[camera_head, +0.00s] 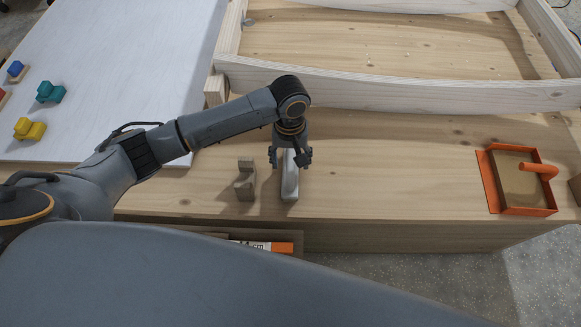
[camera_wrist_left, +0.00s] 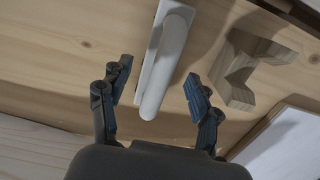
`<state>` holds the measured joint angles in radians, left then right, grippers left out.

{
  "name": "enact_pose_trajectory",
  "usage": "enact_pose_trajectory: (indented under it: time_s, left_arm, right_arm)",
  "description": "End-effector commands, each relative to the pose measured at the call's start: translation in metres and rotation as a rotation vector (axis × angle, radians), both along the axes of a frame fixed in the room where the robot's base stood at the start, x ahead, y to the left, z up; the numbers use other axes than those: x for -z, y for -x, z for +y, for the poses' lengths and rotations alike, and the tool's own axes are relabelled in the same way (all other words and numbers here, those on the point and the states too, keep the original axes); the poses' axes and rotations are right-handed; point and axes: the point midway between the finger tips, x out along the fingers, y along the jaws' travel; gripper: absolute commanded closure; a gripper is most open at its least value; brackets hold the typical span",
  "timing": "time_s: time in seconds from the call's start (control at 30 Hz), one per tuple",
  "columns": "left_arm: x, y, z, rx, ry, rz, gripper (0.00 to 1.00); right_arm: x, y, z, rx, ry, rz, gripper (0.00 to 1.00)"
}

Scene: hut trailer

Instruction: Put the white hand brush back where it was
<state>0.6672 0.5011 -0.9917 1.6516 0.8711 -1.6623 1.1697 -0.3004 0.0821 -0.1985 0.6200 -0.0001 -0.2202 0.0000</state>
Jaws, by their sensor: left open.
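The white hand brush (camera_head: 290,182) lies on the wooden bench top, its long side running from front to back in the head view. My left gripper (camera_head: 290,160) is directly above its far end, fingers pointing down. In the left wrist view the brush's rounded white handle (camera_wrist_left: 165,65) reaches in between the two open fingers (camera_wrist_left: 160,95). Gaps show on both sides of the handle, and the gripper holds nothing. The far end of the brush is partly hidden by the gripper in the head view. My right gripper is not in view.
A notched wooden block (camera_head: 245,180) stands just left of the brush; it also shows in the wrist view (camera_wrist_left: 240,75). An orange dustpan (camera_head: 490,180) lies at the right. A wooden frame rail (camera_head: 400,88) runs behind. Coloured blocks (camera_head: 50,92) sit on the white board (camera_head: 120,60).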

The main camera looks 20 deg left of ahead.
Motion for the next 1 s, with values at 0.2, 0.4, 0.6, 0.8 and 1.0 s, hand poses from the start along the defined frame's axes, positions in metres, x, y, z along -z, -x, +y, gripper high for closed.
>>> enact_pose_trajectory:
  time_s: [0.2,0.4,0.6,0.8,1.0]
  left_arm:
    - [-0.045,-0.003,0.001,0.001,0.0,-0.003,0.37]
    - [-0.064,-0.003,0.001,0.0,0.0,0.0,0.37]
    - [-0.068,-0.003,0.002,0.0,-0.001,0.0,0.37]
    - [-0.067,-0.003,0.002,0.0,-0.001,0.0,0.37]
    - [-0.067,-0.003,0.002,0.001,-0.001,0.001,0.37]
  right_arm:
    - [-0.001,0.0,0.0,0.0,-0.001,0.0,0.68]
    - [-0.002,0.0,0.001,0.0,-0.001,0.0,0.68]
    - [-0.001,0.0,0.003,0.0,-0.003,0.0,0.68]
    - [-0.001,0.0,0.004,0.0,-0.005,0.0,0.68]
    - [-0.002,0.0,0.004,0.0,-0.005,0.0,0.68]
